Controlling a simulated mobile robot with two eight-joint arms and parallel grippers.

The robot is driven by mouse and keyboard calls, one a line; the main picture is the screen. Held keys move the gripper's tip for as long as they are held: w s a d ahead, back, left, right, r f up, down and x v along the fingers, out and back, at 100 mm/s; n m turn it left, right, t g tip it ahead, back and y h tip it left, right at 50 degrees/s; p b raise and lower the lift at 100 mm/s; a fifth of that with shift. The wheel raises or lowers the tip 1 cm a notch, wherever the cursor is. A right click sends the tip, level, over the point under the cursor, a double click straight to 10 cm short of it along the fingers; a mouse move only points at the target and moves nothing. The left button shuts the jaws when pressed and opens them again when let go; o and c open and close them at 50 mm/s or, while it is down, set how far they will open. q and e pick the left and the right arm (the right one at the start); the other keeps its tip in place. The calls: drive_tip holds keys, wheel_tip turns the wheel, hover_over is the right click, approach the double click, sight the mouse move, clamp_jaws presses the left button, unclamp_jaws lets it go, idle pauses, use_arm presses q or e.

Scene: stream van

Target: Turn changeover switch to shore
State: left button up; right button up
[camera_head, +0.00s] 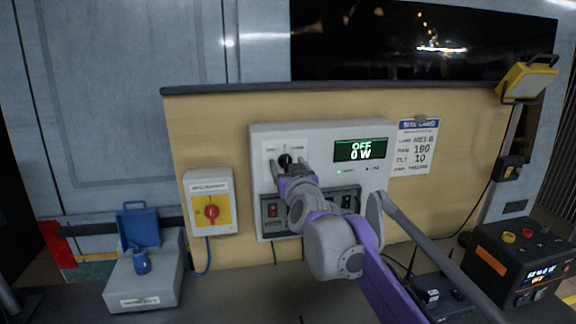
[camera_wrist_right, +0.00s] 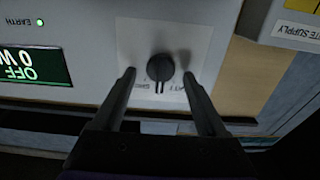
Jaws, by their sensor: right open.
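The changeover switch is a round black knob (camera_head: 285,160) on a white plate at the upper left of the grey panel (camera_head: 320,132). In the right wrist view the knob (camera_wrist_right: 160,68) sits between and just beyond the tips of my right gripper (camera_wrist_right: 160,75). My right gripper (camera_head: 288,168) is open, with one finger to each side of the knob, and does not visibly grip it. The gripper partly hides the knob in the head view. The panel display (camera_head: 361,149) reads OFF and 0 W. My left gripper is not in view.
A grey box with an open blue cover (camera_head: 140,228) stands on the bench at left. A black power unit (camera_head: 515,262) stands at right. A site card (camera_head: 414,148) hangs beside the panel.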

clamp_jaws()
idle(0.3)
drive_tip(key=m+p, duration=0.3)
drive_tip(key=m, duration=0.1)
drive_tip(key=shift+r, duration=0.15)
drive_tip(key=shift+d+m+p, duration=0.15)
drive_tip(key=shift+m+p, duration=1.4)
drive_tip(key=shift+m, duration=0.95)
drive_tip(key=shift+f, duration=0.2)
unclamp_jaws()
drive_tip(key=shift+s, duration=0.1)
